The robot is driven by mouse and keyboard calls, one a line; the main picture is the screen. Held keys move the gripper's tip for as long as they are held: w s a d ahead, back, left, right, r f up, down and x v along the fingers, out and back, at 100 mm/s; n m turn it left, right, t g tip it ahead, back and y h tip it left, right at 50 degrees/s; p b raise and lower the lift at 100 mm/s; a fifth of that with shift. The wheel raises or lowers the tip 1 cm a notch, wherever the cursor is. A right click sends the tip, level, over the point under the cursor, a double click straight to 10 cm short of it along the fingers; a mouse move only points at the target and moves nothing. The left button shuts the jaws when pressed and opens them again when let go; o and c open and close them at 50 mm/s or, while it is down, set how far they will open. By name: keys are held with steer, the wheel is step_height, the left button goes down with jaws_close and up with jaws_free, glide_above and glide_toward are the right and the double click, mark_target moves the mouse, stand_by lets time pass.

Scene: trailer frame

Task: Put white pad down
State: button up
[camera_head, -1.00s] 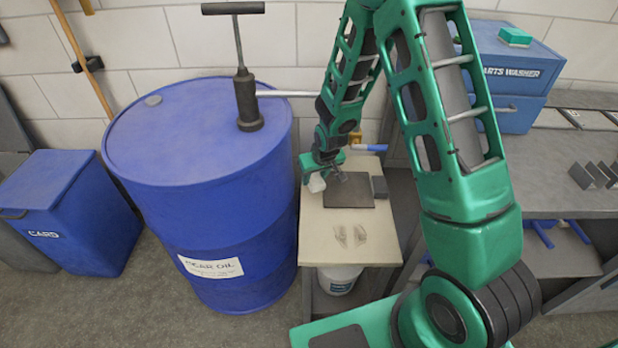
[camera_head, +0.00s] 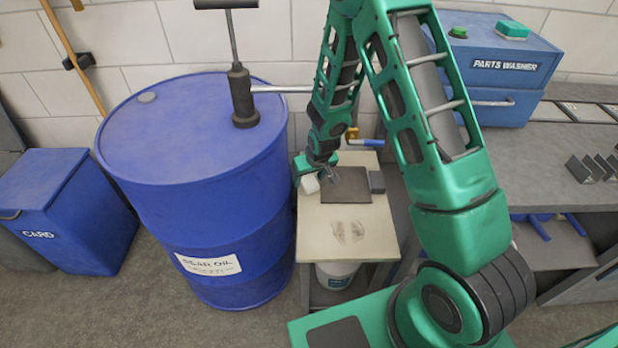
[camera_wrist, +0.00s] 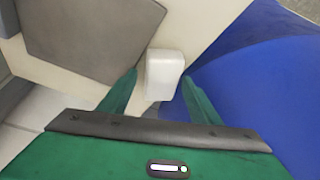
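The white pad (camera_head: 310,184) is a small rounded block at the left edge of the small bench (camera_head: 325,235), beside the blue drum. In the wrist view the white pad (camera_wrist: 164,72) lies between my two green fingers, with a visible gap on its left and a narrow one on its right. My gripper (camera_wrist: 160,75) is open around it. In the head view my gripper (camera_head: 306,170) is just above and behind the pad, low over the bench. The pad seems to rest on the bench top, though its underside is hidden.
A dark square plate (camera_head: 346,185) lies right of the pad, with a small grey block (camera_head: 376,182) beside it. The blue drum (camera_head: 195,135) stands close on the left. A parts washer (camera_head: 500,70) is at the right.

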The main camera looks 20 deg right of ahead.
steer(key=v, duration=1.2)
steer(key=shift+s+r, duration=0.1)
stand_by(0.6)
